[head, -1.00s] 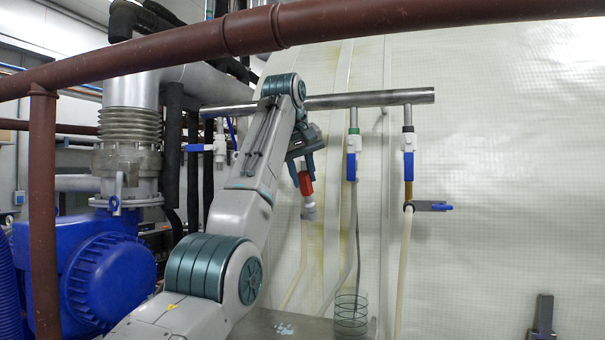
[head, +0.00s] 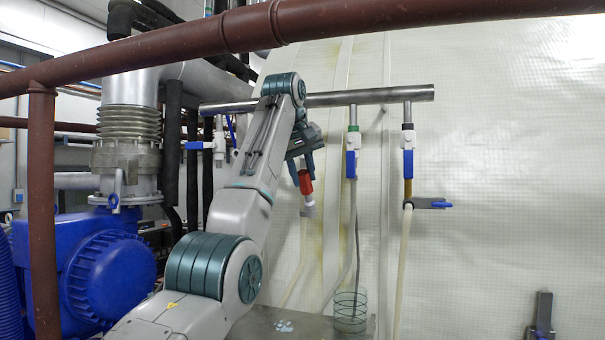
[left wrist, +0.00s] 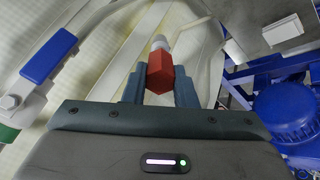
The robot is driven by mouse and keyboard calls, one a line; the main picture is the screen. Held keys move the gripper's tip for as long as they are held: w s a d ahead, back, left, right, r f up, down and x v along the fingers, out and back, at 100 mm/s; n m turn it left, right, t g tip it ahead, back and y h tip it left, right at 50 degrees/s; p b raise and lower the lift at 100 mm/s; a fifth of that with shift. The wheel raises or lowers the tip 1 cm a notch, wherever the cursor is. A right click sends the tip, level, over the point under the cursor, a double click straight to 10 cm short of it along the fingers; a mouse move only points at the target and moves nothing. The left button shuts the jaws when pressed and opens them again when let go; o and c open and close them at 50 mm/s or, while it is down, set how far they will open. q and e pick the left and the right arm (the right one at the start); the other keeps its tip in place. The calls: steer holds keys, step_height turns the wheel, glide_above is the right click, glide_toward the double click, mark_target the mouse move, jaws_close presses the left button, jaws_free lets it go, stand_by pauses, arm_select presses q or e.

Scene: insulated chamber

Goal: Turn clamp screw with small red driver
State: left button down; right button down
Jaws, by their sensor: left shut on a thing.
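My left gripper (head: 304,176) is shut on the small red driver (head: 305,183), in front of the pale chamber wall. In the left wrist view the driver's red faceted handle (left wrist: 159,72) sits between the two fingers. A whitish-grey piece (head: 308,208) shows at the driver's lower end; I cannot tell whether it is part of the driver or a fitting that it touches. A dark clamp with a blue end (head: 432,205) sits around the right-hand hose, to the right of my gripper and apart from it. Its screw is too small to make out. My right gripper is out of view.
A steel pipe (head: 370,97) carries several blue-handled valves, such as the middle one (head: 351,163), with hoses hanging below. A clear wire-ringed container (head: 350,311) stands on the grey surface (head: 277,321). A brown pipe (head: 180,45) crosses above my arm. A blue motor (head: 95,270) stands left.

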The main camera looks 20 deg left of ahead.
arm_select(q)
steer(key=c, duration=1.1)
jaws_free()
steer(key=shift+s+r, duration=0.1)
steer(key=v, duration=1)
steer(key=shift+s+r+b, duration=0.2)
steer(key=shift+r+b, duration=0.05)
steer(key=shift+b, duration=0.2)
steer(key=shift+c, duration=1.4)
